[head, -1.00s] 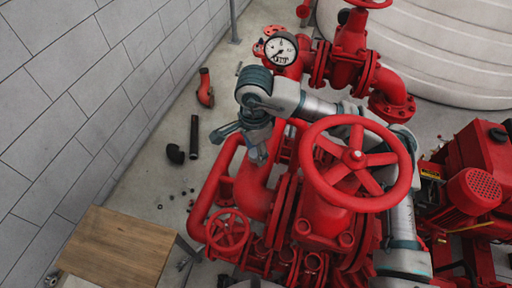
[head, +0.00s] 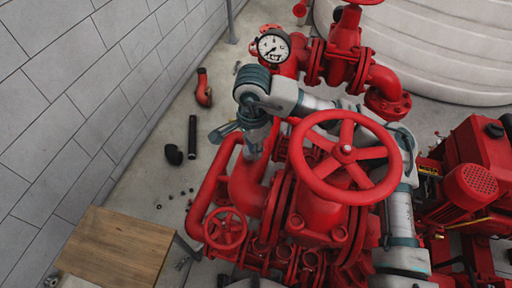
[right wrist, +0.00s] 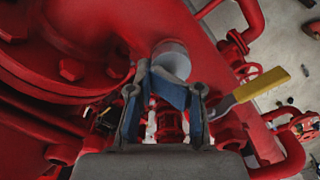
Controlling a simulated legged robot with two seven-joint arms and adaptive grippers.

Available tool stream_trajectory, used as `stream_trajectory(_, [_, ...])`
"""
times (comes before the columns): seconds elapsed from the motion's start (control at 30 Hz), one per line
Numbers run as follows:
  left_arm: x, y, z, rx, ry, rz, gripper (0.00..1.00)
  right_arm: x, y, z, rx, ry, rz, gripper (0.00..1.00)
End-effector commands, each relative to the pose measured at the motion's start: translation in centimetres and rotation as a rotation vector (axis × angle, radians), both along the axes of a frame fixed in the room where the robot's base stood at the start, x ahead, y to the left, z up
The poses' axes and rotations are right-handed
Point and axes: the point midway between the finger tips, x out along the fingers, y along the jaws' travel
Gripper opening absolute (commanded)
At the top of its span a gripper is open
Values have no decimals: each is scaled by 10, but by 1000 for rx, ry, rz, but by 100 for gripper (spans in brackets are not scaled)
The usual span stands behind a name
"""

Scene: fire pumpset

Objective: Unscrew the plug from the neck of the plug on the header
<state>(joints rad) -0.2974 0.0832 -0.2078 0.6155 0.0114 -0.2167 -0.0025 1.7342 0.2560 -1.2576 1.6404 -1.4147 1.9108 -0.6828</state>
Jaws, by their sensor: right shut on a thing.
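The plug (right wrist: 172,58) is a round grey piece on the red header pipe (right wrist: 215,65), seen in the right wrist view. My right gripper (right wrist: 164,78) has its blue fingers at the plug's near side and is shut on it. The fingers cover part of the plug, and its neck is hidden. In the head view my right arm passes behind the large red handwheel (head: 347,153), and the right gripper (head: 253,153) points down among the red pipes. The plug cannot be made out there. My left gripper is not in view.
A yellow-handled lever (right wrist: 262,85) stands close to the right of my gripper. A pressure gauge (head: 273,46) and a small handwheel (head: 226,229) are on the pumpset. A wooden top (head: 113,250) stands at lower left. Loose fittings (head: 173,154) lie on the floor by the wall.

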Motion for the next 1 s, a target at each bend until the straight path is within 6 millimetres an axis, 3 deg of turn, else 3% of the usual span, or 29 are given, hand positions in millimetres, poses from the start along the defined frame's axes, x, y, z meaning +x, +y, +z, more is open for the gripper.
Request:
stream_trajectory(0.3, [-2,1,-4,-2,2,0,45,4,4,0,8,-12,357,0])
stream_trajectory(0.67, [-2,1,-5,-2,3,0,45,3,7,1,6,-13,416,0])
stream_trajectory(0.9, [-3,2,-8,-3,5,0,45,3,8,0,5,-14,730,0])
stream_trajectory(1.0, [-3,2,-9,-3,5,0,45,3,9,0,5,-12,786,0])
